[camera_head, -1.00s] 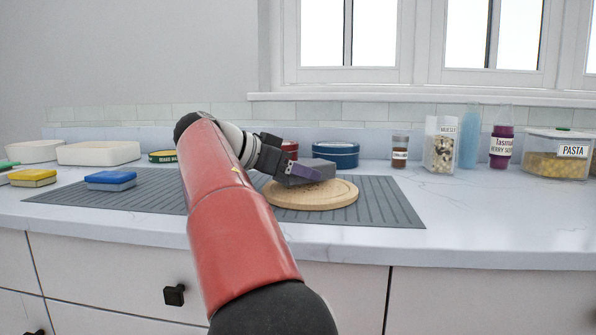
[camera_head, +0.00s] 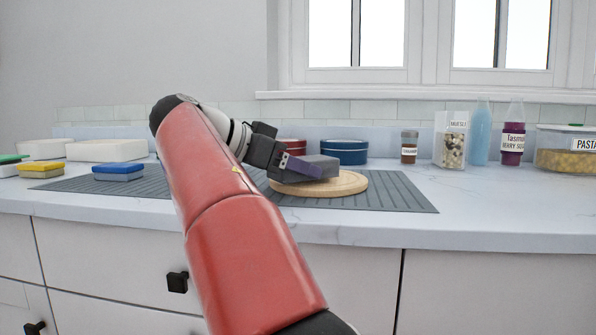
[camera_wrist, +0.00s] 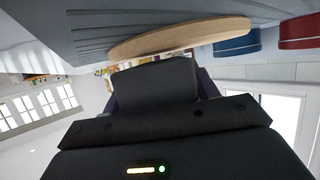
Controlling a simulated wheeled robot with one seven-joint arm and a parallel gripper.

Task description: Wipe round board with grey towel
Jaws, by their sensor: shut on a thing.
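The round board (camera_head: 340,187) is a light wooden disc lying on the grey ribbed mat (camera_head: 395,194); it also shows in the wrist view (camera_wrist: 180,38). My gripper (camera_head: 302,172) is shut on a folded grey towel (camera_head: 322,163). In the head view the towel overlaps the top of the board; whether it touches the board's surface is hard to tell. In the wrist view the towel (camera_wrist: 155,80) is a dark grey block between the fingers, with the board just beyond it. My arm hides the middle of the mat.
Behind the board stand a blue tin (camera_head: 344,151) and a red tin (camera_head: 291,147). A spice jar (camera_head: 409,147), a cereal container (camera_head: 450,140) and bottles (camera_head: 480,132) stand back right. A blue sponge (camera_head: 119,172) and yellow sponge (camera_head: 41,170) lie left. The front right counter is clear.

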